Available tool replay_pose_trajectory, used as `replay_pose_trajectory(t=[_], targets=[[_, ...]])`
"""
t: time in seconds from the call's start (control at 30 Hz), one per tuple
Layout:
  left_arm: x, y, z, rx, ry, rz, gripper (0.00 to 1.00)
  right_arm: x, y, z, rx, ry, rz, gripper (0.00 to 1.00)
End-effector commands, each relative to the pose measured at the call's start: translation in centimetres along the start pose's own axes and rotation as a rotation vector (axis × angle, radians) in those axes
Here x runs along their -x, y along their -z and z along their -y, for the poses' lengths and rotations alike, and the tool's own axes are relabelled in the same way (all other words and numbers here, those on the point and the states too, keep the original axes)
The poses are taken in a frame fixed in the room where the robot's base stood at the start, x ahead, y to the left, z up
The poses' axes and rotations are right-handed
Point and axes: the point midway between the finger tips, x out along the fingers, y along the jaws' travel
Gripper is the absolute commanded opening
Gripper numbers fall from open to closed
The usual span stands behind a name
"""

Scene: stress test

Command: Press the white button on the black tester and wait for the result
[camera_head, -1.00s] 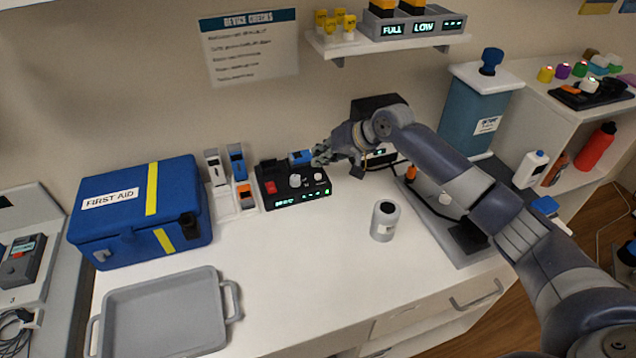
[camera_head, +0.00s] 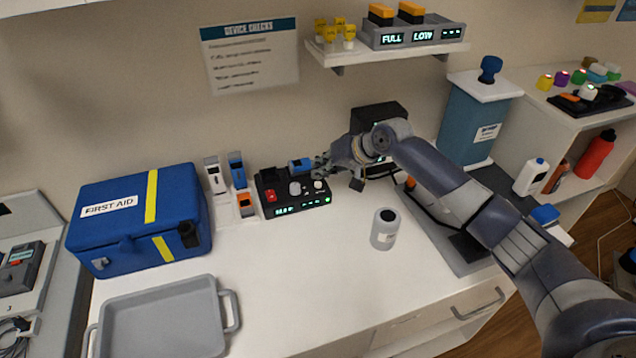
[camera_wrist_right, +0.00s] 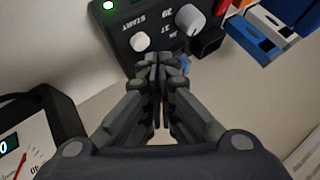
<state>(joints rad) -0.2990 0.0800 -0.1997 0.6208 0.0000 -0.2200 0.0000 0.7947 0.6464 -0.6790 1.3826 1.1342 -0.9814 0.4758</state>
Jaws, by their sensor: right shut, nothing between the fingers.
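The black tester (camera_head: 295,207) stands on the white counter against the back wall. It has a red button, a grey knob (camera_head: 295,188) and a round white button (camera_head: 318,184) at its right end. A blue piece (camera_head: 300,165) sits at its back edge. In the right wrist view the white button (camera_wrist_right: 140,41) lies beside the word START, with a lit green light at the top. My right gripper (camera_head: 319,168) is shut and empty at the tester's back right. In the wrist view its tips (camera_wrist_right: 160,58) appear just beside the white button; contact cannot be told. My left gripper is out of view.
A pale grey jar (camera_head: 384,230) stands right of the tester, below my right arm. A blue first aid box (camera_head: 135,220) and a grey tray (camera_head: 160,320) are at left. A shelf (camera_head: 385,50) hangs above. The counter's front middle is clear.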

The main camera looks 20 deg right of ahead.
Motion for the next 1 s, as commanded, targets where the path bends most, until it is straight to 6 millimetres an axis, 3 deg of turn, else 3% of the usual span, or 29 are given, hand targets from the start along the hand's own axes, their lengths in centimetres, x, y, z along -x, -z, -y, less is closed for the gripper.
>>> replay_pose_trajectory(t=[1.0], targets=[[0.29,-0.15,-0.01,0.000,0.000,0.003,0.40,-0.56,-0.41,-0.43,0.000,0.000,-0.001,0.00]])
